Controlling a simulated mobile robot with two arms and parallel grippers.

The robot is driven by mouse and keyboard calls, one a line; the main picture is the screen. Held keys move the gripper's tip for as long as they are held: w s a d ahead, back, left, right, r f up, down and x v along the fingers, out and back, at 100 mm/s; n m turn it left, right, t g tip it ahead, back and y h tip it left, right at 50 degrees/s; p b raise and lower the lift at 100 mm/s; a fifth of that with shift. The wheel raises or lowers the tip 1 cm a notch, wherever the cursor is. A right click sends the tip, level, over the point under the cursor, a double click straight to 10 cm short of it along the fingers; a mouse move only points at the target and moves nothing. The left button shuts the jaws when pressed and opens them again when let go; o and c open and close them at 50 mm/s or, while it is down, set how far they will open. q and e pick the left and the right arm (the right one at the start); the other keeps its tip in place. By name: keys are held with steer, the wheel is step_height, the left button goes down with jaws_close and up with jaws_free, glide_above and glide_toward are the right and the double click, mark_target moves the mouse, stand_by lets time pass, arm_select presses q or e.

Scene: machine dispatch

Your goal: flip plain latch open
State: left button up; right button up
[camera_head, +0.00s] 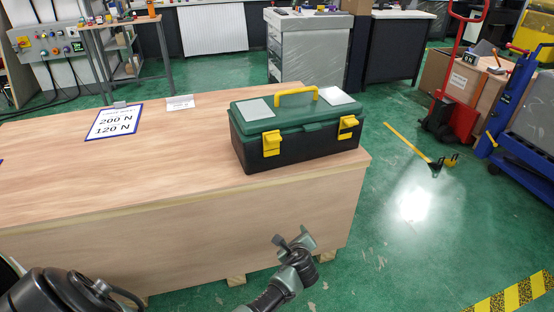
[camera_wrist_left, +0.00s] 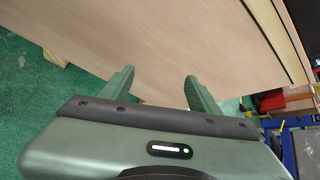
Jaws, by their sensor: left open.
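A toolbox (camera_head: 296,131) with a green lid, a black body and a yellow handle (camera_head: 298,95) stands upright on a large wooden crate (camera_head: 150,180). Its lid is shut. Two yellow latches are on its front: a left latch (camera_head: 271,143) and a right latch (camera_head: 348,127). I cannot tell which is the plain one. My left gripper (camera_head: 293,243) is in front of the crate, below its top edge and apart from the toolbox. In the left wrist view its two fingers (camera_wrist_left: 158,80) are spread with nothing between them. My right gripper is not in view.
A sign reading 200 N and 120 N (camera_head: 115,122) and a small white card (camera_head: 180,102) are on the crate top, left of the toolbox. A red hand truck (camera_head: 455,110) and a blue lift (camera_head: 510,120) stand at right. Green floor right of the crate is mostly clear.

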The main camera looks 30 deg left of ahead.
arm_select(q)
steer(key=w+a+r+m+t+y+b, duration=0.1)
steer(key=w+a+r+m+y+b, duration=0.15)
steer(key=r, duration=0.55)
steer(key=w+a+r+m+t+y+b, duration=0.15)
steer(key=w+r, duration=0.25)
steer(key=r, duration=0.4)
steer(key=y+b, duration=0.1)
steer(key=y, duration=0.3)
glide_toward(276, 141)
steer(key=x, duration=0.3)
steer(key=shift+g, duration=0.45)
steer(key=b+x, duration=0.1)
steer(key=x, duration=0.5)
steer(key=shift+w+a+r, duration=0.1)
steer(key=shift+w+r, duration=0.1)
steer(key=shift+w+a, duration=0.3)
steer(key=shift+a, duration=0.1)
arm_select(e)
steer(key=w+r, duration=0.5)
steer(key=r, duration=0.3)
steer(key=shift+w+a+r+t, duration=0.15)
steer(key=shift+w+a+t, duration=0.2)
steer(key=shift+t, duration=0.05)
arm_select(q)
steer(key=shift+c, duration=0.3)
jaws_close()
